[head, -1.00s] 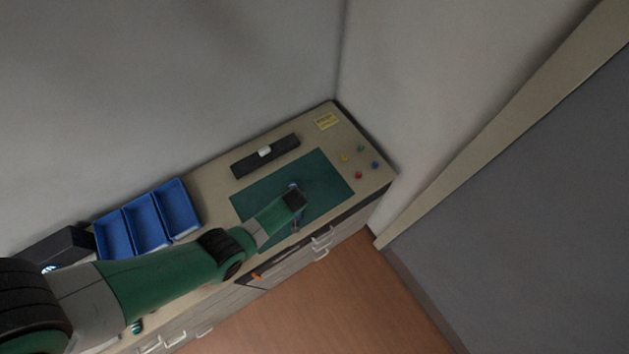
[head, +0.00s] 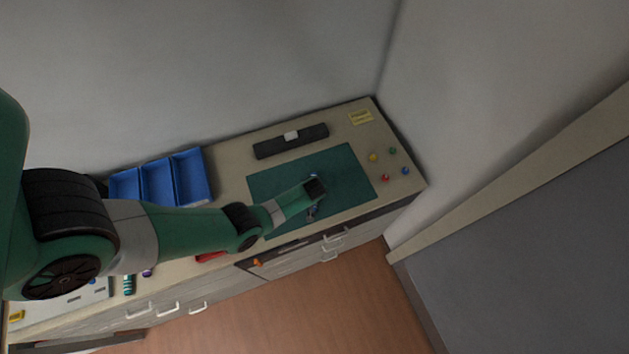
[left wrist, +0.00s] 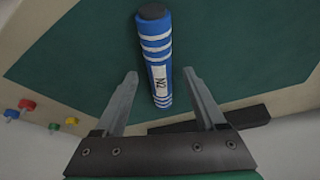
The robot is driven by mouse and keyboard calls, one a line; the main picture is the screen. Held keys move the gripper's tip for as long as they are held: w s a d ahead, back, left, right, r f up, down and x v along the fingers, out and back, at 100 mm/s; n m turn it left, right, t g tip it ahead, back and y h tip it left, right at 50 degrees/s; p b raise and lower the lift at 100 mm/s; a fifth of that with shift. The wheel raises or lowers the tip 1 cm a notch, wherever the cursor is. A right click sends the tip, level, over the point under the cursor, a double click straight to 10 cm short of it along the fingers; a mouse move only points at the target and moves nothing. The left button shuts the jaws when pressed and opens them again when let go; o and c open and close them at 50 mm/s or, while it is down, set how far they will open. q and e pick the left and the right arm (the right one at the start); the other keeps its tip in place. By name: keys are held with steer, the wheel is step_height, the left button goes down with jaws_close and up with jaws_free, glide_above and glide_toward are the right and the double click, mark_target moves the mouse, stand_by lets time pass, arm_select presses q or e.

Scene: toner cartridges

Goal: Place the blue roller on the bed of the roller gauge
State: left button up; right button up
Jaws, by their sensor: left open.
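The blue roller (left wrist: 155,58) has white bands, a dark end and a white label reading N2. In the left wrist view it lies on the green mat (left wrist: 90,40), its near part between the fingers of my left gripper (left wrist: 159,75). The gripper is open, with a gap on each side of the roller. In the head view my left gripper (head: 312,208) is over the mat and mostly hides the roller. A long black bar with a white block (head: 291,135), apparently the roller gauge, stands behind the mat. My right gripper is out of view.
Several coloured knobs (head: 385,177) stand right of the mat, near a yellow label (head: 360,117). Blue bins (head: 192,172) stand at the left against the wall. A red object (head: 211,256) lies at the bench's front edge. Most of the mat around the roller is clear.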

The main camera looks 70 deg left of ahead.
arm_select(q)
steer(key=shift+a+f, duration=0.2)
steer(key=shift+f, duration=0.2)
steer(key=shift+r, duration=0.15)
jaws_close()
steer(key=shift+r, duration=0.15)
